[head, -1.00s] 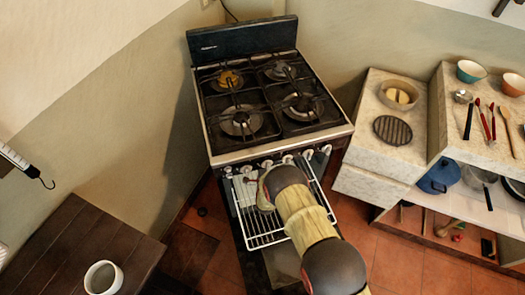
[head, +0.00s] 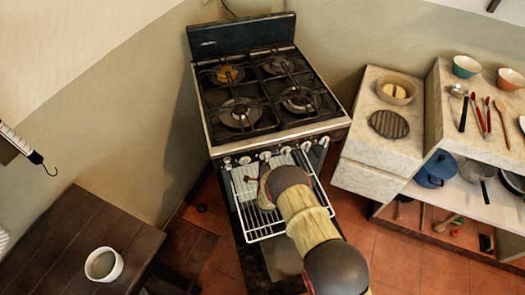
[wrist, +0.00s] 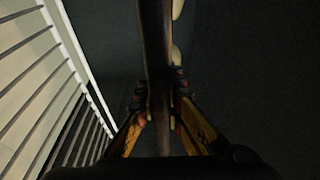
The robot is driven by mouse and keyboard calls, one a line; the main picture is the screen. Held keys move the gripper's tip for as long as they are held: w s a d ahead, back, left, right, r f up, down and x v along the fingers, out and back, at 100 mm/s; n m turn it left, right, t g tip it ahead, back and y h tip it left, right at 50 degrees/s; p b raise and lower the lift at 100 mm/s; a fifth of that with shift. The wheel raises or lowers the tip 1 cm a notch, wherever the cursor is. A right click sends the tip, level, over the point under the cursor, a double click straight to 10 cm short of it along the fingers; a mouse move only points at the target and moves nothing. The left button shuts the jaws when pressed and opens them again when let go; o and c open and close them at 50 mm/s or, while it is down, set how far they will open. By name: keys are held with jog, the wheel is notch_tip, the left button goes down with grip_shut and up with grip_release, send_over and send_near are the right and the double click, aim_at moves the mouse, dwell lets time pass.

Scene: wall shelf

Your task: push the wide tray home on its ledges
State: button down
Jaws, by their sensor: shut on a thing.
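A white wire rack (head: 265,234), the wide flat piece at the oven, sticks out below the stove's knobs in the head view. In the wrist view its bars (wrist: 45,60) run along the left. My gripper (head: 263,190) is over the rack, close under the knobs. In the wrist view my gripper (wrist: 160,108) is shut on a dark brown bar (wrist: 155,50) running up the picture. I cannot tell whether this bar belongs to the rack. My wrist hides part of the rack, and the ledges do not show.
The stove (head: 275,135) stands against the walls behind the rack. A dark wooden table (head: 60,245) with a white cup (head: 103,264) is at left. A stone counter (head: 385,145) with bowls and utensils is at right. Tiled floor (head: 400,265) is clear between.

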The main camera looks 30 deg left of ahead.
jog(key=shift+s+d+f, duration=0.2)
jog(key=shift+f, duration=0.25)
jog(key=shift+s+d+f, duration=0.15)
jog(key=shift+f, duration=0.3)
jog(key=c, duration=2.2)
grip_release()
jog(key=o, duration=0.4)
jog(key=shift+w+a+r, duration=0.15)
jog(key=shift+r, duration=0.1)
jog(key=shift+c, duration=0.2)
jog(key=shift+r, duration=0.15)
jog(key=shift+w, duration=0.1)
jog(key=v, duration=1.2)
jog(key=shift+r, duration=0.15)
jog(key=shift+a, duration=0.1)
